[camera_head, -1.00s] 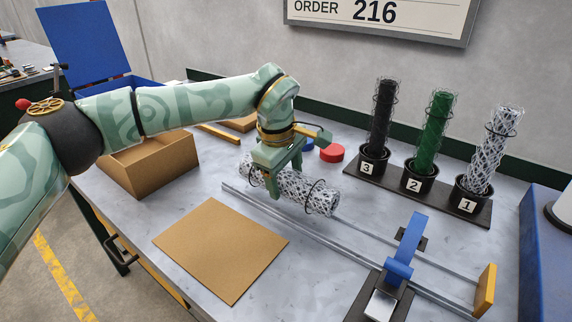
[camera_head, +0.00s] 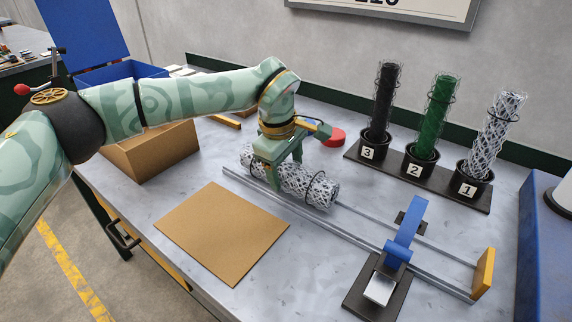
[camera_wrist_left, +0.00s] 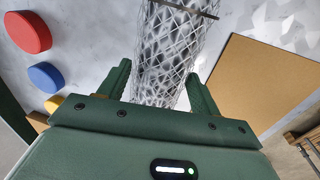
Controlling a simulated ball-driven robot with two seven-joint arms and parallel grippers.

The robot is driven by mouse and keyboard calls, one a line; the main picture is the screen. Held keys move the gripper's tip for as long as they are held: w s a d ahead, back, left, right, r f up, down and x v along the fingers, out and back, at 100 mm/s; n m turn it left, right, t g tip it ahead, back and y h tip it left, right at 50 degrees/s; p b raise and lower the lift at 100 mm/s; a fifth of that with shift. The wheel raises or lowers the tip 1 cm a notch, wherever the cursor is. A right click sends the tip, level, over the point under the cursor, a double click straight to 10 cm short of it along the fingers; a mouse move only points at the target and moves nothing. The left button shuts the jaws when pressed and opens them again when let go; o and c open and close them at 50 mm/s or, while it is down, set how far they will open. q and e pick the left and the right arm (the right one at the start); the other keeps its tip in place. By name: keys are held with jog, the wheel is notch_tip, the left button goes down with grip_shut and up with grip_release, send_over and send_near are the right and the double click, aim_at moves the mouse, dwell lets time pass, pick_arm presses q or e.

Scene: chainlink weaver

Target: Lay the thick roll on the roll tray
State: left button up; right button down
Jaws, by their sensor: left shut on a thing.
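The thick roll (camera_head: 321,193) is a white wire-mesh cylinder with dark rings. My left gripper (camera_head: 283,170) is shut across its middle; the roll also shows between the fingers in the left wrist view (camera_wrist_left: 165,55). The roll is sideways, at or just above the left end of a pair of grey rails (camera_head: 362,233) with a yellow end stop (camera_head: 484,272). I cannot tell whether it touches them. The rails may be the roll tray; no label shows this. My right gripper is not in view.
A blue lever (camera_head: 405,225) on a dark base straddles the rails. A flat brown sheet (camera_head: 222,233) lies in front. Three mesh rolls stand in numbered cups on a dark rack (camera_head: 420,178) at the back right.

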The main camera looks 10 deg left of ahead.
pick_arm(q)
jog(key=shift+f, duration=0.15)
jog(key=o, duration=1.3)
jog(key=shift+o, duration=0.2)
